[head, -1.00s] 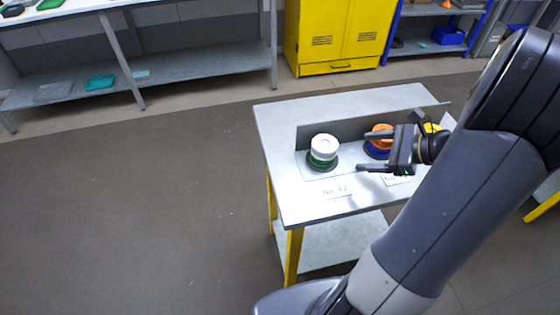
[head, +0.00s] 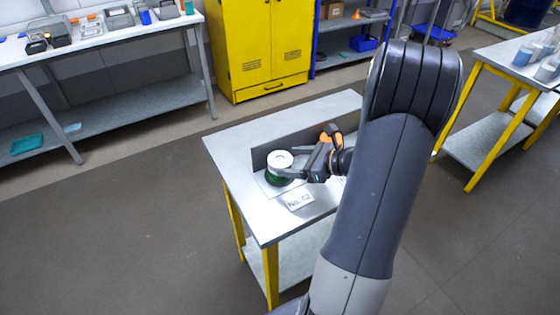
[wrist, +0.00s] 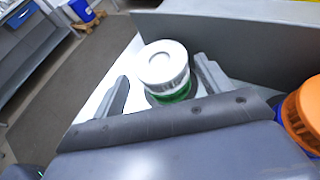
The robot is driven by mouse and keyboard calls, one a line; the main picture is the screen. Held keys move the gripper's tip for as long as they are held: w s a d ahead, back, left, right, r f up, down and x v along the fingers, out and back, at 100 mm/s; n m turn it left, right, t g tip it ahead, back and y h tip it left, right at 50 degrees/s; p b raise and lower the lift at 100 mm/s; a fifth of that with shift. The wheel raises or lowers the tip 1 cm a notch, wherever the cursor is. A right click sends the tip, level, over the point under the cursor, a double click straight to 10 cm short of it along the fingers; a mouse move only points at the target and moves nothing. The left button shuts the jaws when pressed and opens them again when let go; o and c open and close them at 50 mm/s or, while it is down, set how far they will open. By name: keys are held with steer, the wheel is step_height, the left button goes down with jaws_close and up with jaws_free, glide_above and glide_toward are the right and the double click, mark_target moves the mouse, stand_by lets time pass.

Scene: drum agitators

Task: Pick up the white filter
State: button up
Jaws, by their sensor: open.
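The white filter (head: 279,158) is a short, round cap on top of a green-based unit (head: 278,177) on the small table. In the wrist view the white filter (wrist: 164,64) shows a slotted side and a flat, ringed top, with a green band (wrist: 176,93) below. My gripper (head: 287,165) is open, its fingers pointing at the filter from the right in the head view. In the wrist view its fingers (wrist: 161,72) lie on either side of the filter, with gaps visible. Whether either finger touches it I cannot tell.
A grey upright panel (head: 300,142) stands behind the unit. An orange-topped unit (wrist: 303,112) is close on the right. A label card (head: 299,201) lies in front. The grey table's left part (head: 228,150) is clear.

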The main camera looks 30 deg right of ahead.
mark_target(280, 163)
steer(key=shift+x, duration=1.45)
steer(key=shift+c, duration=0.2)
steer(key=c, duration=0.7)
